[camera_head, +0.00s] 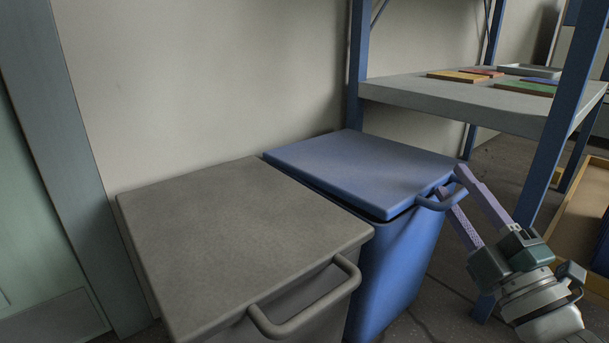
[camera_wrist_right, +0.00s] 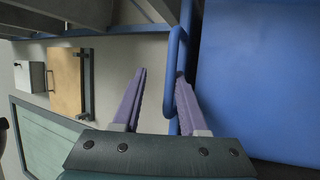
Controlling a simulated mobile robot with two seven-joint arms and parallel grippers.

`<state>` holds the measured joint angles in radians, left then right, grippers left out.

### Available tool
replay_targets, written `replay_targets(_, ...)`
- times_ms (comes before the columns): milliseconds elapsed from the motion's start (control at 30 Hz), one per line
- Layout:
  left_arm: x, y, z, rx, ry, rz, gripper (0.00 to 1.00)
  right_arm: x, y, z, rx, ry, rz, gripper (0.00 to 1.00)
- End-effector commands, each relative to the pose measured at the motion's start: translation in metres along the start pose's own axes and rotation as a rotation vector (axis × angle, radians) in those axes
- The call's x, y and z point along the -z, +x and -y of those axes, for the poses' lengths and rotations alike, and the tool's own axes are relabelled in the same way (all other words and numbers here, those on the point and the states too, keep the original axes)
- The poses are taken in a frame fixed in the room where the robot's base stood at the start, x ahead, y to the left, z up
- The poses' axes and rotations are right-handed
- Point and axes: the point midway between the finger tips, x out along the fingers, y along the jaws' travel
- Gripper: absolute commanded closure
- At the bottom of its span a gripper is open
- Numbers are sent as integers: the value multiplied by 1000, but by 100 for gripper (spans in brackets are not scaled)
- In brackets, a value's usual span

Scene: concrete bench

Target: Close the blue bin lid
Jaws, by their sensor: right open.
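The blue bin (camera_head: 395,270) stands beside a grey bin, with its blue lid (camera_head: 365,165) lying over the top. The lid looks nearly flat, with a dark gap under its front edge. A blue loop handle (camera_head: 437,204) sticks out from the lid's front; it also shows in the right wrist view (camera_wrist_right: 174,60). My right gripper (camera_head: 450,180) is open at the handle, its purple fingers spread. In the right wrist view my right gripper (camera_wrist_right: 161,73) has the handle bar between its fingers, close to the right finger; contact is unclear. My left gripper is not in view.
The grey lidded bin (camera_head: 235,235) with its own handle stands close at the left. A blue-framed rack (camera_head: 560,120) with a grey shelf (camera_head: 460,98) rises at the right, near my right arm. A wall is behind the bins.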

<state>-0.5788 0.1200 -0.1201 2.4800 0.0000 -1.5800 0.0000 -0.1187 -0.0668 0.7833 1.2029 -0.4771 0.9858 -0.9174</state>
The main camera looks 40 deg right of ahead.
Motion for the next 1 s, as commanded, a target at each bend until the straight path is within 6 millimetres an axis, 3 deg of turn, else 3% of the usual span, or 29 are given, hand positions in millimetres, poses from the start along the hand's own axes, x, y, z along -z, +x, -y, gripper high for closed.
replay_targets(267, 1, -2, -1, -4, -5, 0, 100, 0, -6, 0, 3, 0, 2, 55)
replay_targets(700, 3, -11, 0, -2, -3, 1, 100, -1, -87, 0, 5, 0, 4, 55)
replay_targets(1000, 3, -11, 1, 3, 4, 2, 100, 0, -103, -1, 2, -1, 2, 55)
